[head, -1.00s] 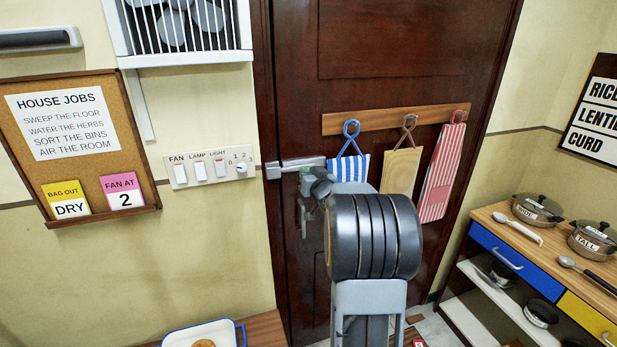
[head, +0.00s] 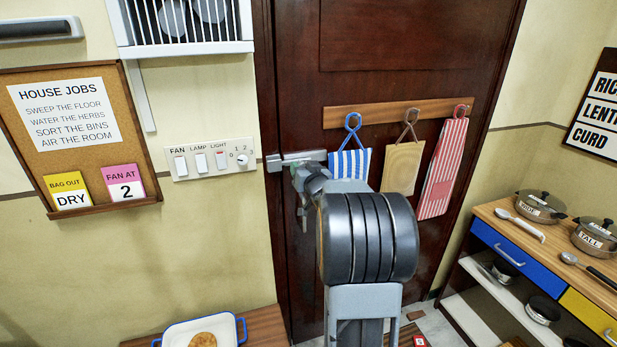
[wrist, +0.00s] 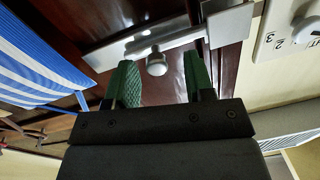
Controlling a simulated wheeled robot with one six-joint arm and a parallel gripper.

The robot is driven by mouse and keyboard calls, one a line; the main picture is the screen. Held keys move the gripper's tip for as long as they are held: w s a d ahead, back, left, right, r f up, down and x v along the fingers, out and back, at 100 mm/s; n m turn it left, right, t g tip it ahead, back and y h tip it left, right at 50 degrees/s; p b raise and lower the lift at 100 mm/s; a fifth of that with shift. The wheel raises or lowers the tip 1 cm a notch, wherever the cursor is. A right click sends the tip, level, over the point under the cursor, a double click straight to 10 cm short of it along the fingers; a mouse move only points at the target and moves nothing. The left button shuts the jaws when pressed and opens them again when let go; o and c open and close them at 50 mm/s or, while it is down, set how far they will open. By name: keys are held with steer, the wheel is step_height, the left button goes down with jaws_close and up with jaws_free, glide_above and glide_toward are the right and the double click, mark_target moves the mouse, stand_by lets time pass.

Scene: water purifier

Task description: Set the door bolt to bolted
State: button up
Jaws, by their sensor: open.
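The door bolt (head: 303,157) is a silver bar on a plate at the left edge of the dark red-brown door (head: 420,60). In the wrist view, its bar (wrist: 180,40) points right toward a square metal keeper (wrist: 229,28) on the door frame. The bar's end is close to the keeper's edge; I cannot tell whether it is inside. A round knob (wrist: 156,65) stands out from the bar. My gripper (wrist: 160,78) is open, its green fingers either side of the knob, with gaps visible. In the head view, my arm hides most of the gripper.
A switch panel (head: 212,159) is on the wall left of the bolt. A counter with pots (head: 541,207) stands at the right.

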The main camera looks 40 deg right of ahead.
steer(key=b+v, duration=0.1)
steer(key=v, duration=1.2)
steer(key=shift+s, duration=0.15)
steer(key=shift+a, duration=0.15)
steer(key=s+d+f+m+g+h, duration=0.1)
steer(key=s+f+m+g+h, duration=0.1)
steer(key=s+f+g, duration=0.6)
steer(key=s+a+f+n+g+y, duration=0.2)
steer(key=a+n+y, duration=0.1)
steer(key=a, duration=0.9)
steer(key=s+a+f+n+g+y, duration=0.2)
steer(key=a+n+g+y, duration=0.1)
steer(key=a, duration=1)
steer(key=shift+a+n+g+y, duration=0.3)
steer(key=shift+a+n, duration=0.05)
steer(key=shift+n, duration=0.25)
